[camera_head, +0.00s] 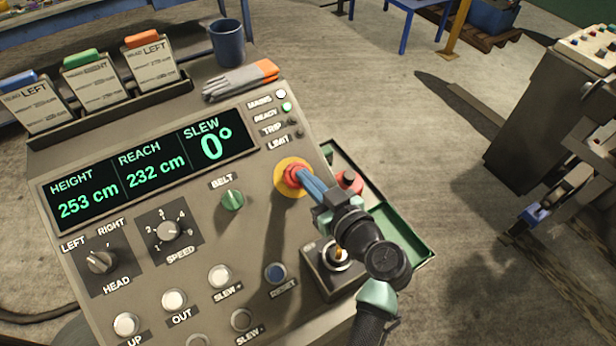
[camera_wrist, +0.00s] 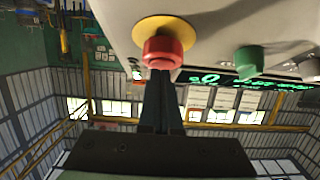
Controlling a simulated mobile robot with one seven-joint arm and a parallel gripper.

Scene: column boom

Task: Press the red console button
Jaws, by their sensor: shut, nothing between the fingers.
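The red console button (camera_head: 292,174) is a mushroom button on a round yellow plate (camera_head: 281,186), right of the display on the sloped console. It also shows in the wrist view (camera_wrist: 163,48), with its yellow plate (camera_wrist: 165,27) behind it. My gripper (camera_head: 304,179) is shut and empty, its blue fingers pointing at the button. In the wrist view the fingertips (camera_wrist: 161,74) meet the button's lower edge. They are touching it or very close; I cannot tell which. The button still stands out from its plate in the wrist view.
A green belt knob (camera_head: 232,200) is left of the button; a joystick (camera_head: 337,256) stands below, near my arm. The display (camera_head: 148,165) reads height 253 cm, reach 232 cm, slew 0°. Mains and ready lamps are lit.

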